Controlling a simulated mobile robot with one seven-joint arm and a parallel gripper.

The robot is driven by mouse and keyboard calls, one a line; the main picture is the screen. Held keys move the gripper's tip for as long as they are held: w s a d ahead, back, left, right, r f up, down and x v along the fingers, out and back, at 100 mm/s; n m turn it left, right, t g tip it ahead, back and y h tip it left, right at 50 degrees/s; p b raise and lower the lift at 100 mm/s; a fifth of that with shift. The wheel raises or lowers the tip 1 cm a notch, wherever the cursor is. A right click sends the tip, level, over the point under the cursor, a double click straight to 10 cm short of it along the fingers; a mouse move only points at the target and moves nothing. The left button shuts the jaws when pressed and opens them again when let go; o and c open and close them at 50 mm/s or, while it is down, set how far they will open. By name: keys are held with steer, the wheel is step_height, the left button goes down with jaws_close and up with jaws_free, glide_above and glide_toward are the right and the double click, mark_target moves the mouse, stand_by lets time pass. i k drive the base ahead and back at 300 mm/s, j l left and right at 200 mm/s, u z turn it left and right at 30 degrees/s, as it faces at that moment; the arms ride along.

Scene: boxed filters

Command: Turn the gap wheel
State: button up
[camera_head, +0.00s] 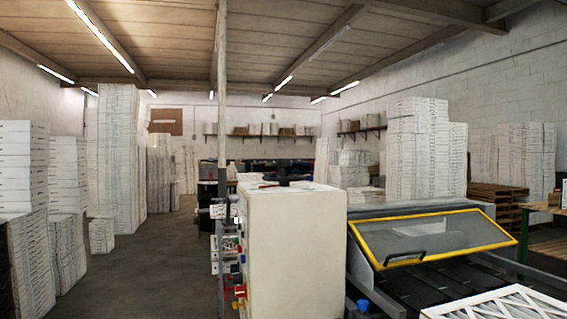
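No part that I can name for sure as the gap wheel shows. A small blue knob-like part (363,306) sits at the bottom edge, low on the left side of a machine with a yellow-framed clear cover (435,238). It is too small and cut off to tell whether it is the wheel. The cover is down, with a dark handle at its lower left. My gripper is not in view.
A tall cream cabinet (295,250) with red and blue controls on its left side stands left of the machine. A white pleated filter (500,305) lies at the bottom right. White box stacks (25,220) line the left. The floor (150,270) between is clear.

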mark_target(285, 180)
steer(key=i+j+u, duration=0.15)
steer(key=i, duration=0.4)
steer(key=i+u, duration=0.15)
steer(key=i, duration=0.35)
steer(key=j, duration=0.1)
